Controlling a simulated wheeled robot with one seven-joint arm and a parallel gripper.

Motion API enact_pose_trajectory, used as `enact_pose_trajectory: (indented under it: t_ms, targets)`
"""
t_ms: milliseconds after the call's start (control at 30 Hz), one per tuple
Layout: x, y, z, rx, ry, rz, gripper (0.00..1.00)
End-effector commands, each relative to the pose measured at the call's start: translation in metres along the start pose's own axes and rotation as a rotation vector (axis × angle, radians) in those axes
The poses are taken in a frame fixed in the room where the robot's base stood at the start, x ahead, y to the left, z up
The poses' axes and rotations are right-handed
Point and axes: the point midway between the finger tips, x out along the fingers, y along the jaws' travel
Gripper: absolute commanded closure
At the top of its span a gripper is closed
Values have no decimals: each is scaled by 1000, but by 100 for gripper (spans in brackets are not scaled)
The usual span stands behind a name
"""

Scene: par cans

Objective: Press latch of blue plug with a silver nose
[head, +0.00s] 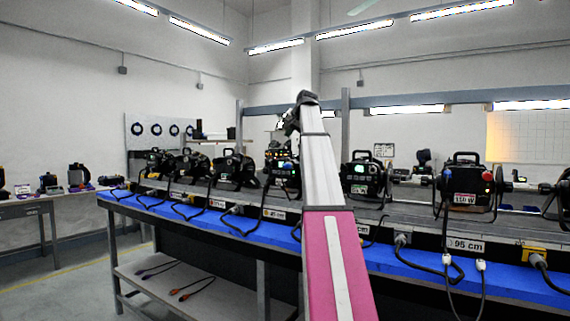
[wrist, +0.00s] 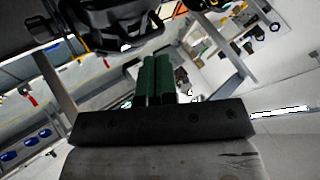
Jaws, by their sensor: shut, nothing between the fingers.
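My gripper (wrist: 157,60) shows in the wrist view with its green fingers shut together and nothing between them. In the head view my arm rises in front of the bench, and its dark end is above the par cans near the middle; the fingers are not clear there. A black par can (wrist: 115,22) fills the top of the wrist view, just beyond the fingertips. In the head view a par can (head: 284,172) with small lit parts stands just left of my arm. I cannot make out a blue plug with a silver nose or its latch in either view.
A row of black par cans, including one at the right (head: 467,190), stands along the long bench (head: 240,222) with a blue front strip. Cables hang over its front edge. A lower shelf (head: 185,290) holds loose leads. Floor is free at the left.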

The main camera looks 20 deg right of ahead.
Motion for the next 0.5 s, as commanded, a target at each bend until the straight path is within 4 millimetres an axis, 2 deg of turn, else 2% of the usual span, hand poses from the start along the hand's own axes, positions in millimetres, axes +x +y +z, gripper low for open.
enact_pose_trajectory:
  t_ms: [500]
  targets:
    - [6, 4, 5, 0, 0, 0, 100]
